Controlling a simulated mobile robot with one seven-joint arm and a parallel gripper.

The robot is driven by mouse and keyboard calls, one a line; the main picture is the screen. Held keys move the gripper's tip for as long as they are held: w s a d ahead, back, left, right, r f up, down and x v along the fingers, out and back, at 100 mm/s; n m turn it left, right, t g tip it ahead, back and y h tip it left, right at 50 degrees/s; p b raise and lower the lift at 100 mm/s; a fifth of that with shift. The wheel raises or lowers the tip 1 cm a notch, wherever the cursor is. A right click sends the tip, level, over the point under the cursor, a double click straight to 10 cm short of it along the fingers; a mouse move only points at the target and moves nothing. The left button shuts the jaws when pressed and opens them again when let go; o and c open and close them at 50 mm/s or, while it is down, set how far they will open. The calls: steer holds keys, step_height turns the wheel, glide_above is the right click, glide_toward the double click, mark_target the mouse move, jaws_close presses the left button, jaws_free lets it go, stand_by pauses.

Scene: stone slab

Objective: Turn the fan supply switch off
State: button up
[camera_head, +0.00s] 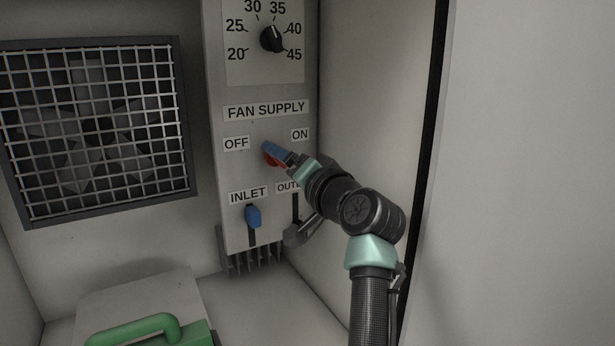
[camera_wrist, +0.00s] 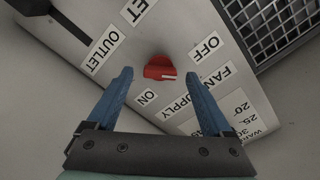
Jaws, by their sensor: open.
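The fan supply switch is a red rotary knob (camera_wrist: 160,68) on the grey control panel, between the OFF label (camera_wrist: 206,46) and the ON label (camera_wrist: 148,97). A short white mark shows on it; which label it points to is hard to tell. In the head view only a bit of the red knob (camera_head: 270,161) shows beside my blue fingers. My gripper (camera_wrist: 160,77) is open, its two blue fingers spread on either side of the knob with gaps visible. Contact with the knob is not seen.
Below the switch are a blue INLET lever (camera_head: 253,216) and a partly hidden OUTLET lever. A black temperature dial (camera_head: 271,39) is above. A caged fan (camera_head: 95,125) is at left. A green handle (camera_head: 140,328) is at lower left. A wall stands close at right.

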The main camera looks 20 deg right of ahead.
steer(key=s+d, duration=0.2)
steer(key=s, duration=0.9)
steer(key=shift+s+d, duration=0.15)
steer(key=shift+s, duration=0.2)
